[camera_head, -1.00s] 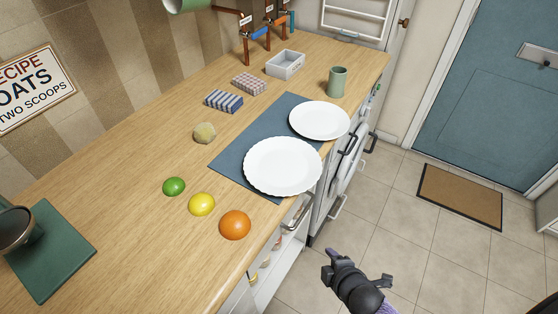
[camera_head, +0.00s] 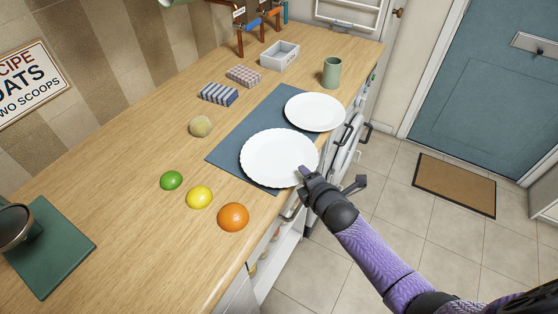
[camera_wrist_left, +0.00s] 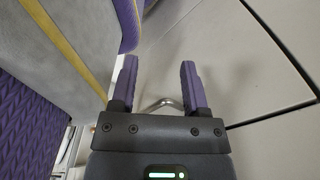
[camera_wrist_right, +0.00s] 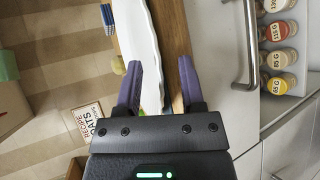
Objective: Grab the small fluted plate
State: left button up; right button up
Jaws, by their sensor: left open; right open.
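The white plate with a wavy, fluted rim (camera_head: 275,158) lies on the blue-grey mat (camera_head: 228,150), at the counter's front edge. A second white plate (camera_head: 315,112) with a smoother rim lies behind it. My right gripper (camera_head: 304,176) is at the fluted plate's front right rim. In the right wrist view the jaws (camera_wrist_right: 159,68) are open, and the plate (camera_wrist_right: 140,40) shows edge-on, partly behind the left finger. I cannot tell whether they touch. My left gripper (camera_wrist_left: 158,80) is open and empty; it shows only in its own wrist view.
A lime (camera_head: 171,180), a lemon (camera_head: 199,197) and an orange (camera_head: 233,216) lie left of the plate. A green cup (camera_head: 332,72) stands at the back right. A metal handle (camera_wrist_right: 243,45) and drawer jars are close to my right gripper.

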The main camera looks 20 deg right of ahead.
jog(key=shift+s, duration=0.1)
grip_shut()
dwell(0.9)
dwell(0.4)
